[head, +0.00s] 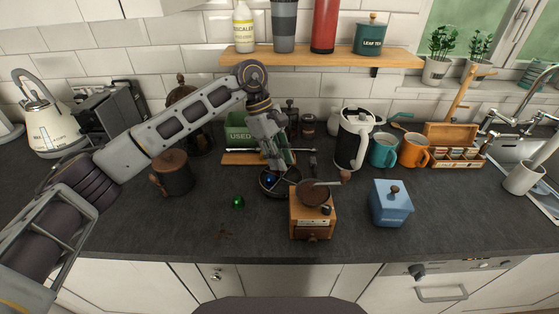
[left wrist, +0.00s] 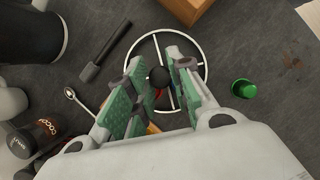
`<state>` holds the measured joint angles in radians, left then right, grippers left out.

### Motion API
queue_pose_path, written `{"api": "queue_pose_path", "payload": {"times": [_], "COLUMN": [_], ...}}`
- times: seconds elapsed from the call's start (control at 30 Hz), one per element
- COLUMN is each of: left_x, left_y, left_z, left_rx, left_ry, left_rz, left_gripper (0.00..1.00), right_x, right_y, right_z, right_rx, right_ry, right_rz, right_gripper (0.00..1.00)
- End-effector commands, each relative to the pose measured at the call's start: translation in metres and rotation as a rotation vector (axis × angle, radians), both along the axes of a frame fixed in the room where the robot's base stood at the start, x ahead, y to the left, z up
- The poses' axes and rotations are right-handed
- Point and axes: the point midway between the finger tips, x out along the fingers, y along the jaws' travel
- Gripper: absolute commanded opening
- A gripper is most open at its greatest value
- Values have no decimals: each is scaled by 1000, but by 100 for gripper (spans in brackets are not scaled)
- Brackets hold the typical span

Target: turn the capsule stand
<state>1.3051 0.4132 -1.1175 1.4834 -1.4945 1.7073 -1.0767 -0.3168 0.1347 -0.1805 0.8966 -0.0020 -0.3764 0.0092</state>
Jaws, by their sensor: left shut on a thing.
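The capsule stand (head: 292,193) is a low, round carousel on the worktop, partly hidden by my left arm in the head view. In the left wrist view its pale wire ring with spokes (left wrist: 207,73) surrounds a black central knob (left wrist: 160,77). My left gripper (left wrist: 160,70) is shut on this knob from above; it also shows over the stand in the head view (head: 274,167). A blue capsule (head: 270,180) sits in the stand, and a bit of red shows below the knob in the wrist view. My right gripper is not in view.
A loose green capsule (head: 238,202) lies left of the stand. A wooden coffee grinder (head: 312,222) stands close at its front right, with a blue box (head: 391,204) farther right. A black press (head: 353,138) and mugs stand behind. The front left worktop is mostly clear.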

Motion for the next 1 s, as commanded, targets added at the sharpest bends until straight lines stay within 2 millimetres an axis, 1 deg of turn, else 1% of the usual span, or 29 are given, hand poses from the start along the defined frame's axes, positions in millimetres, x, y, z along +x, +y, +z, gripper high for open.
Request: {"api": "queue_pose_path", "payload": {"times": [0.33,0.5,0.73,1.0], "left_x": [2,2,2,2], "left_y": [0,-1,-1,0], "left_z": [1,1,1,1], "left_rx": [-2,-1,-1,0], "left_ry": [-3,-3,-3,-2], "left_rz": [-149,-197,-224,-227], "left_gripper": [0,0,0,0], "right_x": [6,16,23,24], "right_y": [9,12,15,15], "right_z": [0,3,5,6], "right_rx": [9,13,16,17], "right_ry": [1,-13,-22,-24], "right_rz": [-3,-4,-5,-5], "right_gripper": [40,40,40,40]}}
